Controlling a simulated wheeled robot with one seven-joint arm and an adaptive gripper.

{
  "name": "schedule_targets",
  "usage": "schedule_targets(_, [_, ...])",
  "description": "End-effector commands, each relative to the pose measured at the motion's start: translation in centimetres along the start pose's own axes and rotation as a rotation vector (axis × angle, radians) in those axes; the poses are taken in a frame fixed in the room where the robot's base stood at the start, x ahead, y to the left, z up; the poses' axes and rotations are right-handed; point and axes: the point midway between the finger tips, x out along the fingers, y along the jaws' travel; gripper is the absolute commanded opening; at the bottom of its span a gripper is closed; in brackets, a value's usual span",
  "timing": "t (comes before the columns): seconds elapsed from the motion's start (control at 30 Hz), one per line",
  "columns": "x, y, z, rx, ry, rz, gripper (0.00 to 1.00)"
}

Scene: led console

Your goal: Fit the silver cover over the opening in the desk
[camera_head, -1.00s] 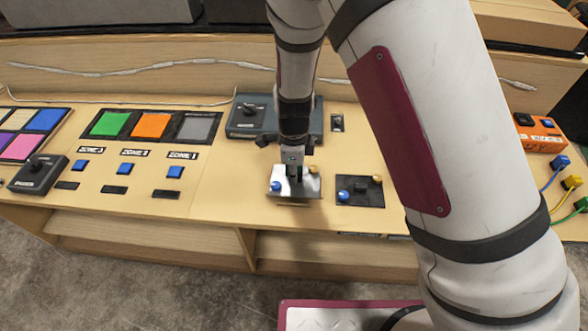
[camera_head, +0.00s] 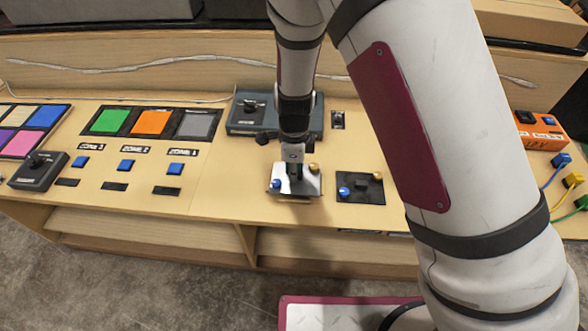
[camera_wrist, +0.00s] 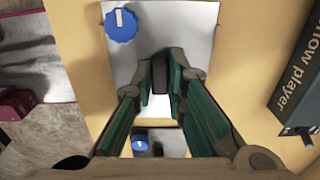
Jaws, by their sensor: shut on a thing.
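The silver cover (camera_head: 309,184) is a flat, shiny square plate with a blue knob and a gold knob at its corners. My gripper (camera_head: 294,172) is above its middle, shut on its dark upright handle. In the wrist view the silver cover (camera_wrist: 188,22) fills the upper middle, with the blue knob (camera_wrist: 121,25) at its upper left. The handle (camera_wrist: 160,74) is between my fingertips. A shadow lies along the cover's front edge; I cannot tell its height over the desk. No bare opening is visible; whatever is under the cover is hidden.
A dark panel (camera_head: 372,195) with blue and gold knobs lies close to the cover's right. A blue-grey box (camera_head: 246,122) with a black knob stands behind. Blue buttons (camera_head: 175,169) sit to the left.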

Motion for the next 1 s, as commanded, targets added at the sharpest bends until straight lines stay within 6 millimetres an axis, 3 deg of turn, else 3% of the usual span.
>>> schedule_targets(1.0, [1.1,0.0,0.0,0.0,0.0,0.0,0.0])
